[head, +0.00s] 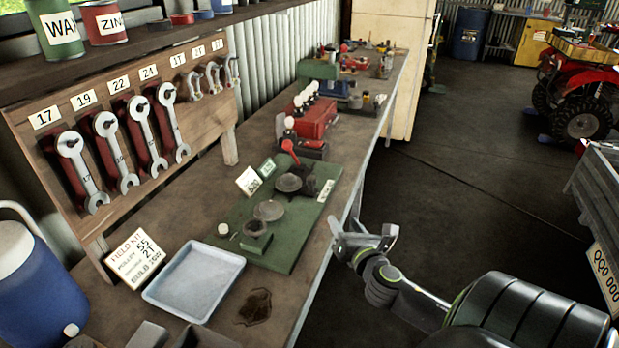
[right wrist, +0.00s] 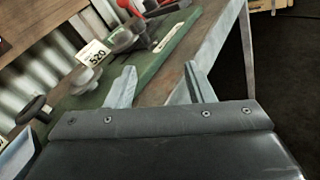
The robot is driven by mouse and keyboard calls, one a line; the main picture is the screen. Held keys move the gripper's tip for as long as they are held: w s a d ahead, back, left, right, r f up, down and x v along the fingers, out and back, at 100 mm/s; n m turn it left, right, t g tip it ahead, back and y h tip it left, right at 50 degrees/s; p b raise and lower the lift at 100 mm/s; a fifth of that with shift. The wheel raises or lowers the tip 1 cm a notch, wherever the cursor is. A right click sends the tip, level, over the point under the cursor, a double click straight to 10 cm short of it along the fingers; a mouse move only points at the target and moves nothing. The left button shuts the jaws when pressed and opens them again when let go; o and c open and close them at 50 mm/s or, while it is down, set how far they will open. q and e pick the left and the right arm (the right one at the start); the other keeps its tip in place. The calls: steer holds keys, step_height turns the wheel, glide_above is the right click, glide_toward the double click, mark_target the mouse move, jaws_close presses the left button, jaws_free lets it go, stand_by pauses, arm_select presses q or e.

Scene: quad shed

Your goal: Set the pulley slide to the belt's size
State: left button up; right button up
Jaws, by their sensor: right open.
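The green board (head: 228,238) lies on the workbench. It carries grey round pulleys (head: 269,210), a dark block with a hole (head: 256,240), a red-handled lever (head: 290,150) and a small white-knobbed part (head: 224,229). Upright cards stand at its back edge; one white card (right wrist: 93,53) reads 520 in the right wrist view. I cannot tell which part is the slide. My right gripper (head: 362,242) is open and empty, beyond the bench's front edge, right of the board and apart from it; its fingers also show in the right wrist view (right wrist: 160,88). My left gripper is not in view.
A white sign (head: 132,258) reads FIELD KIT, pulley 55. A pale tray (head: 194,282) lies in front of the board. A wrench rack (head: 110,130) stands at the back, and a blue jug (head: 40,285) at left.

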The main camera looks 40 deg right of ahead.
steer(key=w+r+n+t+y, duration=0.1)
steer(key=w+r+n, duration=0.1)
steer(key=n, duration=0.2)
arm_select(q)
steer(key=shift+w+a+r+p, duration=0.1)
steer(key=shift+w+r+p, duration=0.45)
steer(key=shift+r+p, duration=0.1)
arm_select(e)
steer(key=n, duration=0.2)
glide_toward(303, 175)
steer(key=shift+t, duration=0.4)
steer(key=w+r, duration=0.1)
steer(key=r, duration=0.1)
steer(key=w+r, duration=0.2)
steer(key=shift+w+d, duration=0.2)
steer(key=shift+w, duration=0.1)
jaws_close()
